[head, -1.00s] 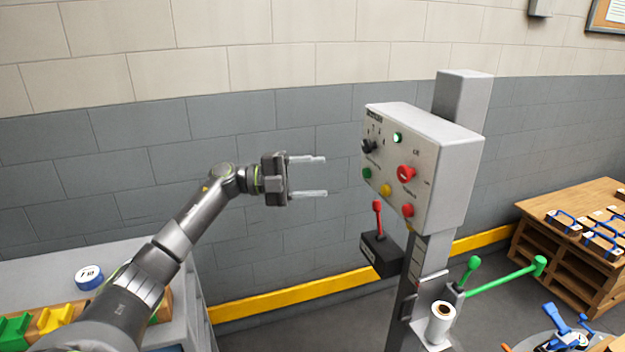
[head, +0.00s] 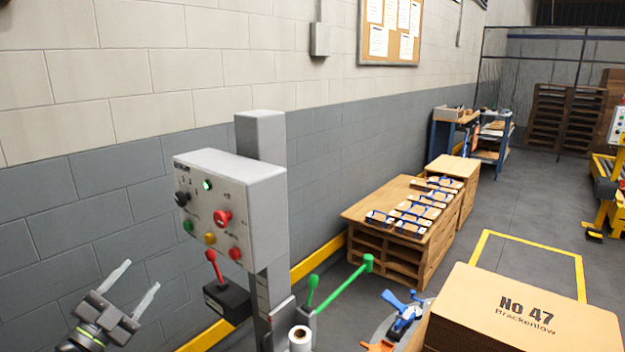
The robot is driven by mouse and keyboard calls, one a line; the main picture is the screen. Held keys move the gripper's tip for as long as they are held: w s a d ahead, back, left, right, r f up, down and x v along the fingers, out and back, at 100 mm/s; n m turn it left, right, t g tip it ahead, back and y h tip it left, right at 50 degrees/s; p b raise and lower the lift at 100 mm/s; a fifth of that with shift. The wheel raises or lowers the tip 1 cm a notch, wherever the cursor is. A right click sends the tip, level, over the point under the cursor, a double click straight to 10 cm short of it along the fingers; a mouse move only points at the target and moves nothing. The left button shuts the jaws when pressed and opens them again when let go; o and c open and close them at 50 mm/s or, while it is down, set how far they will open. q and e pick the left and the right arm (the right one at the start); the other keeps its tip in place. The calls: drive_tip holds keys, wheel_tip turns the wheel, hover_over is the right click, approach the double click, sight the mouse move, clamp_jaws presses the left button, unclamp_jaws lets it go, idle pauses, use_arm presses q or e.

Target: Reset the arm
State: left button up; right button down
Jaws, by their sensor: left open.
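My left gripper (head: 137,288) is at the lower left of the head view. Its two pale fingers are apart and empty, pointing up and to the right. It is left of and below the grey control box (head: 262,208), with a gap between them. The box has a green lit button, red, yellow and green buttons and a black knob on its face. A red-handled lever (head: 213,266) sits on a dark block under the box. Most of my left arm is out of the frame. My right gripper is not in view.
Green handles (head: 340,288) and a white roll (head: 299,338) are on the box's post. A carton marked No 47 (head: 525,305) stands at the lower right. A wooden pallet stack (head: 385,245) with blue-framed items is behind.

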use_arm(q)
drive_tip(key=s+a+f+n+g+y, duration=0.2)
drive_tip(key=s+f+n+g+y, duration=0.6)
drive_tip(key=s+f+n+y, duration=0.75)
drive_tip(key=s+d+f+g+h, duration=0.3)
drive_tip(key=s+d+f+g, duration=0.15)
drive_tip(key=s, duration=0.65)
drive_tip(key=s+d+f+g+h, duration=0.3)
drive_tip(key=s+f+g, duration=0.15)
drive_tip(key=s, duration=0.65)
wheel_tip(320, 180, down, 27)
drive_tip(key=a+g, duration=0.1)
drive_tip(key=a, duration=0.1)
drive_tip(key=s+d+f+g, duration=0.1)
drive_tip(key=s+f, duration=1.3)
drive_tip(key=shift+s+d+f+h, duration=0.2)
drive_tip(key=shift+s+f+h, duration=0.1)
drive_tip(key=shift+s+h, duration=0.1)
drive_tip(key=shift+c, duration=0.3)
